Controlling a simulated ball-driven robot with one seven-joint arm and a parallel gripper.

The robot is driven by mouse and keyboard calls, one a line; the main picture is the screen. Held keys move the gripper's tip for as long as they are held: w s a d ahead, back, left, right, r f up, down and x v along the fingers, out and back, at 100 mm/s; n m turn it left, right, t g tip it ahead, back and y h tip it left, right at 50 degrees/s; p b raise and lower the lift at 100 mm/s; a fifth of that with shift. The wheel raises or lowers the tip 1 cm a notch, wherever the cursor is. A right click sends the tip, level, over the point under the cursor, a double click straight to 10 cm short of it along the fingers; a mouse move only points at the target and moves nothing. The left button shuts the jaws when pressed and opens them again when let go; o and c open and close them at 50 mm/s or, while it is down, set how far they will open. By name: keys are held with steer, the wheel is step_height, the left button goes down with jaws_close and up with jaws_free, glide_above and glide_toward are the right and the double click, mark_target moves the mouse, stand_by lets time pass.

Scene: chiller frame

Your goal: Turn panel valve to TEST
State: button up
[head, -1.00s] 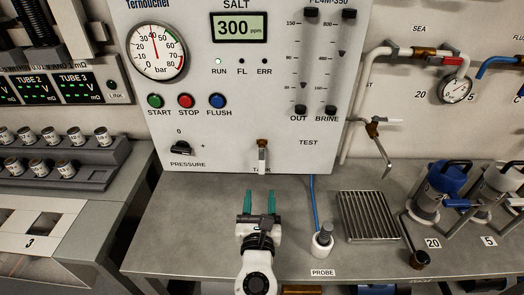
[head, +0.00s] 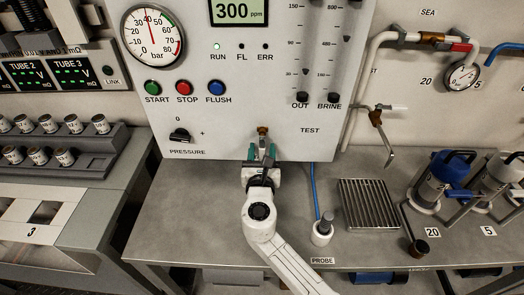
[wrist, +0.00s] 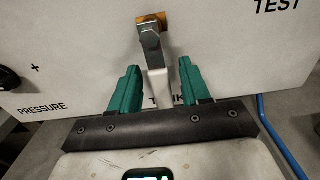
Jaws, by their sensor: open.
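The panel valve has a brass stem (head: 263,131) and a metal lever. The lever (wrist: 153,62) points down toward the TANK label, which is partly covered. The TEST label (head: 310,130) is to the right of the valve on the white panel. My gripper (head: 262,153) has green fingers and is at the lower part of the valve. In the wrist view my gripper (wrist: 157,80) is open, with one finger on each side of the lever. I see gaps between the lever and both fingers.
A black pressure knob (head: 180,135) is left of the valve. The probe holder (head: 321,232), with its blue tube, and a drain grate (head: 369,206) are to the right on the grey bench. A tap (head: 377,118) is on the wall farther right.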

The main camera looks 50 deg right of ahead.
steer(key=shift+c, duration=0.4)
jaws_close()
stand_by(0.4)
